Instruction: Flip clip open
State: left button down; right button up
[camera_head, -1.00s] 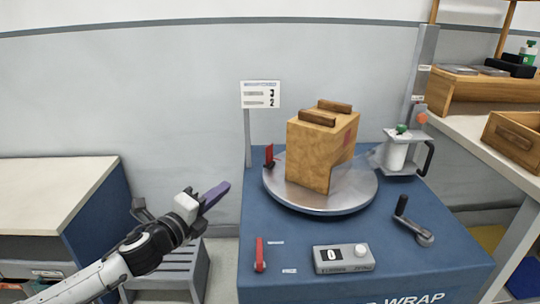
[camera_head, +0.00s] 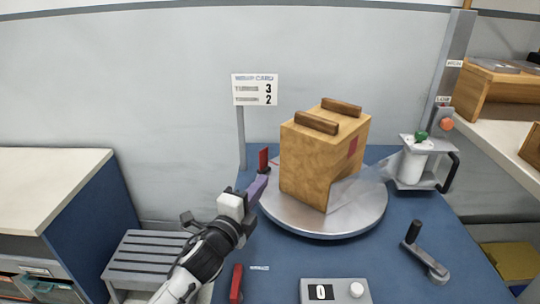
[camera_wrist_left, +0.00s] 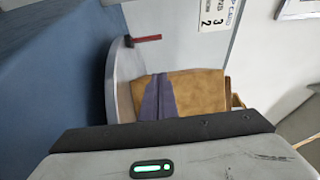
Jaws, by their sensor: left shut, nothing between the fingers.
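A red upright clip (camera_head: 264,159) stands at the left rim of the round metal turntable (camera_head: 335,230). It also shows in the left wrist view (camera_wrist_left: 147,38) as a red bar by the turntable edge. My left gripper (camera_head: 262,183), with purple fingers, is just below and in front of this clip in the head view; I cannot tell whether they touch. In the left wrist view its fingers (camera_wrist_left: 158,100) are together and empty, in front of the wooden box (camera_head: 317,165). A second red lever (camera_head: 236,283) lies at the table's front left. My right gripper is not in view.
The box stands on the turntable, with clear film (camera_head: 372,175) running to a white roll (camera_head: 411,167) on the right. A sign card (camera_head: 255,90) stands behind the clip. A crank (camera_head: 428,255) and a counter box (camera_head: 335,291) are on the blue table.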

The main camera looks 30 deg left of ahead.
aim_at(263, 160)
pick_arm(q)
jog(key=w, duration=0.3)
jog(key=w+a+b, duration=0.1)
jog(key=w, duration=0.2)
jog(key=w+b, duration=0.1)
jog(key=w, duration=0.2)
jog(key=shift+a, duration=0.3)
jog(key=a, duration=0.3)
jog(key=shift+w+a, duration=0.1)
jog(key=shift+w, duration=0.25)
jog(key=shift+a, duration=0.45)
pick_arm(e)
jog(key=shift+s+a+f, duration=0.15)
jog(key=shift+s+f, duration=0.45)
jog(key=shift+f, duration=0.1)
